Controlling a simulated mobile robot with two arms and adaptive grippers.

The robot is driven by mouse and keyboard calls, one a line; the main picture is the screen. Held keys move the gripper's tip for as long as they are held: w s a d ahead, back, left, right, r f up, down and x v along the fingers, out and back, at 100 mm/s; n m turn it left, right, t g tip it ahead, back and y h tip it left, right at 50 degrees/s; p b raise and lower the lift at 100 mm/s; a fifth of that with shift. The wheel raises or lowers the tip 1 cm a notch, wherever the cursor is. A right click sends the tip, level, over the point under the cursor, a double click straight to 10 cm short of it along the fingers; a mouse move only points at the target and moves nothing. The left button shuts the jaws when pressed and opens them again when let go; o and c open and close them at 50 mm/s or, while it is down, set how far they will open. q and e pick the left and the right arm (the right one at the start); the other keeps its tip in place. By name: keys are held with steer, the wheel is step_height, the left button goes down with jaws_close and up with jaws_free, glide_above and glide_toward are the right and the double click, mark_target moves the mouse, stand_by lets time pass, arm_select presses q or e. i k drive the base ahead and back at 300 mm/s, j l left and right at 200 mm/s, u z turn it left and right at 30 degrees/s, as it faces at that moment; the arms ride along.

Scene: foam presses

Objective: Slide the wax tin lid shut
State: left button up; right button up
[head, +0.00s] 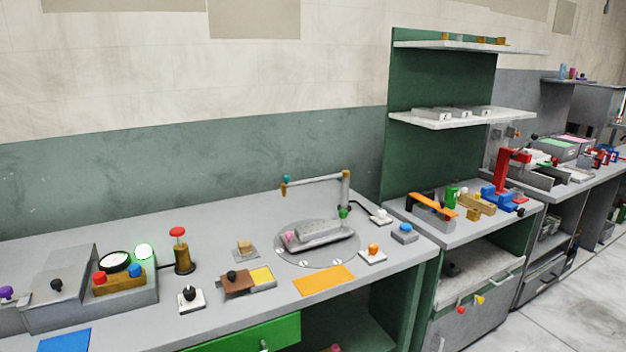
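What looks like the wax tin (268,288) is a small low grey box near the front of the long grey bench, with a yellow patch (261,275) showing on its right part. A brown lid (237,285) with a black knob (232,275) lies at its left side, leaving the yellow part uncovered. Whether the lid sits in a track is too small to tell. Neither of my grippers is in view.
An orange mat (325,281) lies right of the tin, and a round turntable (288,248) with a grey block (318,232) stands behind it. A black-knobbed white block (190,300) is to the left. A green drawer (250,336) is below.

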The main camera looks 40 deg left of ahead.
mark_target(233, 282)
steer(key=u, duration=1.65)
